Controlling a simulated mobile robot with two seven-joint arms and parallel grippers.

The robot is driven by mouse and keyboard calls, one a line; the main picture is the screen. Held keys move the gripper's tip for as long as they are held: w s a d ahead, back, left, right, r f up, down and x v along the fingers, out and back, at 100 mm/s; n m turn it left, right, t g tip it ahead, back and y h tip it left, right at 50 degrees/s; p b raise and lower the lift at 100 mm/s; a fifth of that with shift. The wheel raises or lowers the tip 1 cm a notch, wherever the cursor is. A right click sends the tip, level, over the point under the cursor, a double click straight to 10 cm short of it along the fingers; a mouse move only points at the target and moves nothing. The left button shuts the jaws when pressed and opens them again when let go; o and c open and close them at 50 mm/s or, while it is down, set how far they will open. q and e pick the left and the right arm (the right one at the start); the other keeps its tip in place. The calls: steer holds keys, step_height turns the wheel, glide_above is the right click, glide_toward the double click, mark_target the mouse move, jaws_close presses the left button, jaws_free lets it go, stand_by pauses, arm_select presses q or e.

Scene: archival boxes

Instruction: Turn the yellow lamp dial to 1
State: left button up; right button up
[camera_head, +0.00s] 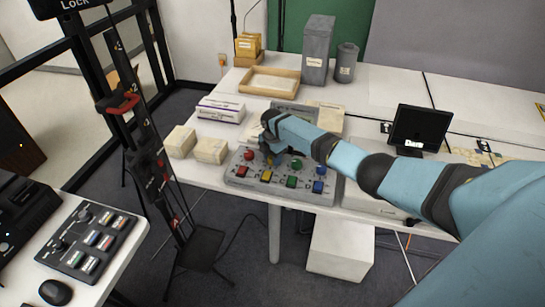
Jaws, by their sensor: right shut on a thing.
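A grey control panel (232,182) lies on the white table, with two rows of coloured parts. The front row shows red (242,171), yellow (266,176), green (292,181) and blue (318,187) pieces. The back row shows a red piece (249,155) at its left end. My right gripper (271,160) points down at the back row, just behind the yellow piece, and is shut on what appears to be the yellow lamp dial. The gripper hides that dial, so its setting cannot be read. My left gripper is out of view.
White boxes (210,150) stand left of the panel. A wooden tray (269,82), a tall grey box (318,50) and a grey canister (346,63) stand behind. A small black screen (419,128) stands to the right. A black stand (150,150) rises at the left.

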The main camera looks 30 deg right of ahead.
steer(key=o, duration=0.9)
steer(key=shift+r, duration=0.1)
step_height(320, 180, up, 14)
steer(key=shift+f, duration=0.15)
